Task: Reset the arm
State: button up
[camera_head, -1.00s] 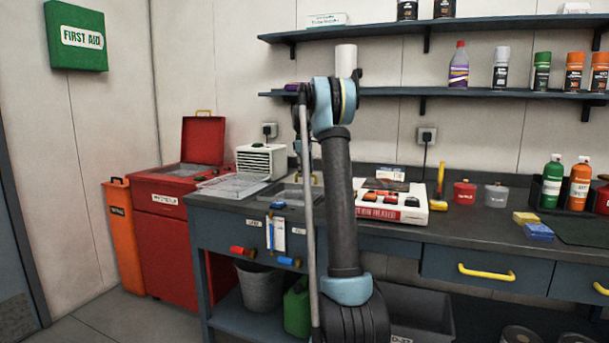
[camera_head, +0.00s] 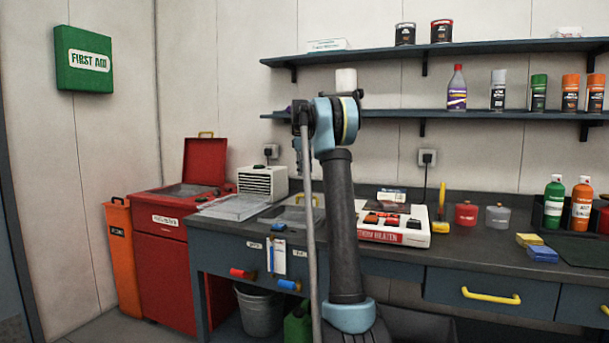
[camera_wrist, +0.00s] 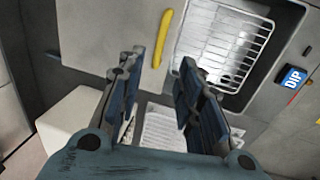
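My gripper (camera_wrist: 158,82) shows in the wrist view with its two dark blue fingers apart. Nothing is between the fingertips. Below it lie a wire rack (camera_wrist: 225,42) in a basin and a pale ribbed or wire surface (camera_wrist: 163,138) seen between the fingers. In the head view my arm stands upright in front of the bench, bent at the top. The gripper itself is mostly hidden behind the arm there.
The bench carries a white heater-like box (camera_head: 262,183), a clear tray (camera_head: 233,207), a white-and-red case (camera_head: 394,228), a yellow-handled tool (camera_head: 441,208) and several bottles. Two shelves (camera_head: 480,114) hang above. A red cabinet (camera_head: 165,260) stands left. A yellow handle (camera_wrist: 162,38) shows near the rack.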

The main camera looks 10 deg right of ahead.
jog(key=shift+s, duration=0.1)
jog(key=s+a+f+m, duration=0.1)
jog(key=s+f+m, duration=0.2)
jog(key=s, duration=1.3)
jog(key=s+a+f+m, duration=0.1)
jog(key=s+f+m, duration=0.25)
jog(key=s, duration=1.35)
jog(key=s+a+f+m+y, duration=0.1)
jog(key=s+f+m, duration=0.4)
jog(key=s+f, duration=2)
jog(key=shift+s+a+f, duration=0.2)
jog(key=shift+s+f, duration=0.05)
jog(key=shift+s, duration=0.8)
jog(key=shift+w+f, duration=0.2)
jog(key=shift+w, duration=0.25)
